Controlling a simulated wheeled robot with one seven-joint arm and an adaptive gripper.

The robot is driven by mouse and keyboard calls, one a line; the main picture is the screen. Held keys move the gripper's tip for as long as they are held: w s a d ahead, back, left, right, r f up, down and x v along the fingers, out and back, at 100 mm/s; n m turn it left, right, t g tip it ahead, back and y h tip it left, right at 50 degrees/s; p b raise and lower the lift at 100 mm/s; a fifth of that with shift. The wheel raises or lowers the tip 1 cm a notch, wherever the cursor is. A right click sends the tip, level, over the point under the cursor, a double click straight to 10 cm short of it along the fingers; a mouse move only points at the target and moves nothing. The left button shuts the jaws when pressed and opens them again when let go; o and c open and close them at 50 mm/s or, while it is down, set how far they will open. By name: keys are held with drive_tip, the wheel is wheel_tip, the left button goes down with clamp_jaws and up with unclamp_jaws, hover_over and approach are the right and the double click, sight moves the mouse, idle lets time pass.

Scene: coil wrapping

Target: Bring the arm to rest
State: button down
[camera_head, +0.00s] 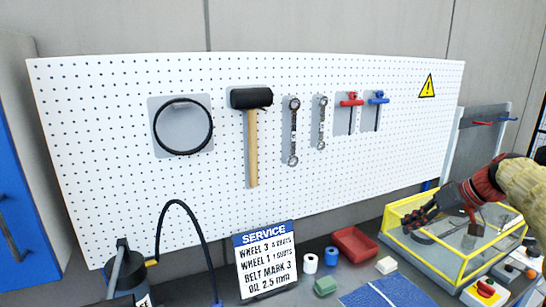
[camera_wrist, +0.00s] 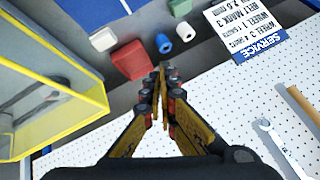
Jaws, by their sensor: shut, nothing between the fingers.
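My gripper (camera_head: 425,212) is at the right in the head view, in front of the yellow-framed clear box (camera_head: 396,222). In the wrist view my gripper (camera_wrist: 161,72) points at the bench with its fingers together and nothing between them. The yellow-edged box also shows at the left of the wrist view (camera_wrist: 88,84). It cannot be told from the head view whether the gripper touches the box.
A pegboard (camera_head: 225,120) with a black ring, a hammer, wrenches and hex keys stands behind. A black hose arm (camera_head: 193,222) rises at the left.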

drive_tip(key=s+a+f+g+h, duration=0.2)
drive_tip(key=s+a+h, duration=0.1)
drive_tip(key=s+a, duration=1.4)
drive_tip(key=s+a+f+h, duration=0.1)
drive_tip(key=s+f, duration=0.3)
drive_tip(key=s, duration=0.3)
drive_tip(key=s+a+f+t+h, duration=0.1)
drive_tip(key=s+a+f, duration=0.1)
drive_tip(key=s+f, duration=0.2)
drive_tip(key=s+p, duration=0.1)
drive_tip(key=s, duration=0.2)
drive_tip(key=shift+s+a, duration=0.3)
drive_tip(key=shift+s, duration=0.05)
